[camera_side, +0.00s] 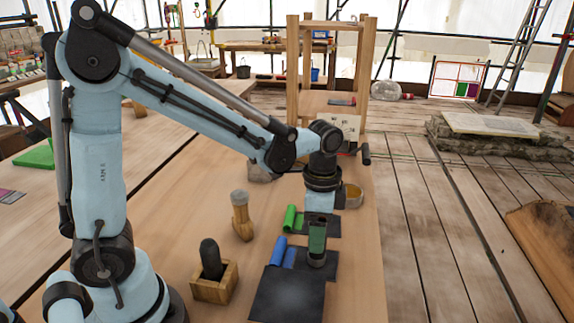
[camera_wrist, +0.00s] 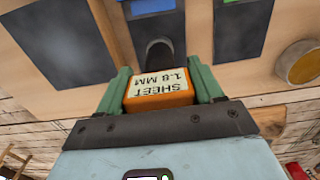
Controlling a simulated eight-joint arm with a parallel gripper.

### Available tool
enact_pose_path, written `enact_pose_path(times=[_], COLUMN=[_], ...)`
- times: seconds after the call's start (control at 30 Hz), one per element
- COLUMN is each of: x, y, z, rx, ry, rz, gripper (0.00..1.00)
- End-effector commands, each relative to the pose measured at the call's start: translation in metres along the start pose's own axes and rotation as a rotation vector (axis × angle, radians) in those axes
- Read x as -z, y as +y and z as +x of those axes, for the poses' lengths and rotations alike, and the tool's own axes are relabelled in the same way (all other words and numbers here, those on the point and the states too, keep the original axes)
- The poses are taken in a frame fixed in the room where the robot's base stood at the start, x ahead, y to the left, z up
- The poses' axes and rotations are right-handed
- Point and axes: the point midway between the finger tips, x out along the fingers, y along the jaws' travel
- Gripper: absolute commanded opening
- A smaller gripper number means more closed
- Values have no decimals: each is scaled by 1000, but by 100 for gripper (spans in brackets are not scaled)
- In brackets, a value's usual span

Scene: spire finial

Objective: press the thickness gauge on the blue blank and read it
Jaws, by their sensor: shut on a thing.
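My gripper (camera_side: 318,228) points down over the bench; its green fingers (camera_wrist: 163,88) are shut on an orange thickness gauge (camera_wrist: 160,101). The gauge's face shows upside down in the wrist view and reads "SHEET 1.8 MM". Its dark round foot (camera_wrist: 158,52) is over the blue blank, a dark sheet (camera_wrist: 135,38) with a blue end (camera_wrist: 150,6). In the side view the foot (camera_side: 316,260) appears to rest on this sheet, right of the blue strip (camera_side: 289,258) and blue roll (camera_side: 278,250). The fingers hide most of the gauge there.
A dark sheet with a green end (camera_side: 290,218) lies behind; a larger black sheet (camera_side: 287,297) lies in front. A round brass-coloured pot (camera_side: 353,196) stands behind the gripper. A wooden-handled tool (camera_side: 242,217) and a wooden block with a black-topped tool (camera_side: 212,288) stand left.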

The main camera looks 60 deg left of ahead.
Motion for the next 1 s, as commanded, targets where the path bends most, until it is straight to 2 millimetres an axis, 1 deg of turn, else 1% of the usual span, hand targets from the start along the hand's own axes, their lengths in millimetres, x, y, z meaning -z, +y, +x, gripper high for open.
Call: enact_pose_path(times=[0.27, 0.3, 0.37, 0.4, 0.47, 0.77, 0.87, 1.0], x=[0, 0, 0, 0, 0, 0, 0, 0], y=[0, 0, 0, 0, 0, 0, 0, 0], z=[0, 0, 0, 0, 0, 0, -5, -20], rx=[0, 0, 0, 0, 0, 0, 0, 0], ry=[0, 0, 0, 0, 0, 0, 0, 0], rz=[0, 0, 0, 0, 0, 0, 0, 0], gripper=[30, 72, 81, 87, 96, 96, 96, 96])
